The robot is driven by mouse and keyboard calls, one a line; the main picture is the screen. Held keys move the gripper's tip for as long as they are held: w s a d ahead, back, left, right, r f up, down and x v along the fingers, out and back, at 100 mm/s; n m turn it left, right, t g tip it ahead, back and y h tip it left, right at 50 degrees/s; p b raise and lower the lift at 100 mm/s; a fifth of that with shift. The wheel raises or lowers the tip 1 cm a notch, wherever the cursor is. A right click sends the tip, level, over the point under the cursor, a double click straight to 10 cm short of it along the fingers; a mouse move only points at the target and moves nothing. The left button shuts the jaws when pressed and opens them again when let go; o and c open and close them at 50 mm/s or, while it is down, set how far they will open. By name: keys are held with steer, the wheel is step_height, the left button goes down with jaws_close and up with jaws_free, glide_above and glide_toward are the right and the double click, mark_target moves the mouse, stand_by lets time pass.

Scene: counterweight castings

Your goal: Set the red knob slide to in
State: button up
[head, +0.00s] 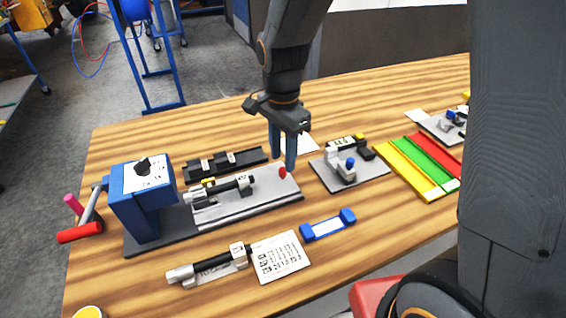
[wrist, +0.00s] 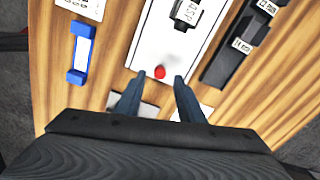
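The red knob (head: 282,172) stands at the right end of a light grey slide plate (head: 262,198) on the dark base of the blue machine (head: 141,200). In the wrist view the red knob (wrist: 159,72) shows just beyond my fingertips, roughly midway between them. My gripper (head: 284,164) points down over the right end of the plate, very near the knob. In the wrist view the two fingers of my gripper (wrist: 157,84) are apart with nothing between them. Whether a finger touches the knob I cannot tell.
A black fixture (head: 225,162) lies behind the plate. A grey plate with a small clamp (head: 345,172) is to the right. A blue-ended level (head: 328,224) and a printed card (head: 279,256) lie in front. A red crank handle (head: 80,233) sticks out at left.

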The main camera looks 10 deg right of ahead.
mark_target(283, 169)
steer(key=shift+f+p, duration=0.3)
steer(key=shift+f, duration=1.55)
jaws_close()
